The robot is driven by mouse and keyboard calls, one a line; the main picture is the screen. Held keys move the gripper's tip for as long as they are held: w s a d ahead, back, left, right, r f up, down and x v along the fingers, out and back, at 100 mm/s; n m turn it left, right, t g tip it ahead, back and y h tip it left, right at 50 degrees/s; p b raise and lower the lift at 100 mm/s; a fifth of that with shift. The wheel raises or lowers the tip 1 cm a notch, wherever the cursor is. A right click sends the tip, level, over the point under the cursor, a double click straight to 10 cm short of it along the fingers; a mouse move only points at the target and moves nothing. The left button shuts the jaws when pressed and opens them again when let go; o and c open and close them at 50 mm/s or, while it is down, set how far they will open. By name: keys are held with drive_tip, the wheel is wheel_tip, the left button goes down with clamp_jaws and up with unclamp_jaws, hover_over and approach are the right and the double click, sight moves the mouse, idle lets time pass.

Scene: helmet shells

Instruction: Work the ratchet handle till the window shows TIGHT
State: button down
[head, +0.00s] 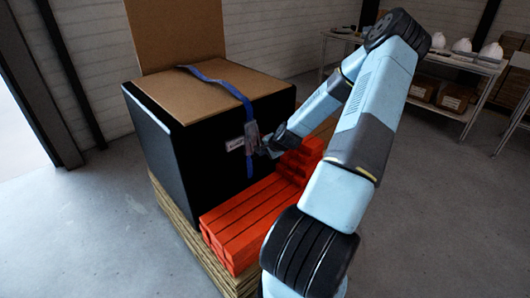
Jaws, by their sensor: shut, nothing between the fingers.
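A blue strap (219,80) runs over the top of a large black box with a brown lid (215,92) and down its front face. A grey ratchet (252,136) sits on the strap on the front face, below the top edge. Its handle cannot be told apart from its body at this size. My gripper (263,151) is shut and empty, just right of and slightly below the ratchet. I cannot tell whether it touches the ratchet. No window reading is legible.
Orange-red beams (250,220) lie in front of the box on a wooden pallet (200,250). A tall brown carton panel (175,32) rises behind. White helmet shells (462,46) stand on a shelf table (465,62) at the back right. The floor to the left is clear.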

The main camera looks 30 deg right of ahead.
idle(0.3)
drive_tip(key=shift+w+a+f, duration=0.1)
drive_tip(key=shift+w+f, duration=0.3)
drive_tip(key=shift+w, duration=0.25)
drive_tip(key=shift+w+a+f, duration=0.1)
drive_tip(key=shift+w+f, duration=0.25)
drive_tip(key=shift+w, duration=0.25)
drive_tip(key=shift+s, duration=0.15)
drive_tip(key=shift+s+r, duration=0.15)
drive_tip(key=s+f+v, duration=0.2)
drive_tip(key=v, duration=1.1)
drive_tip(key=shift+s+d, duration=0.15)
drive_tip(key=shift+d, duration=0.1)
drive_tip(key=shift+a, duration=0.1)
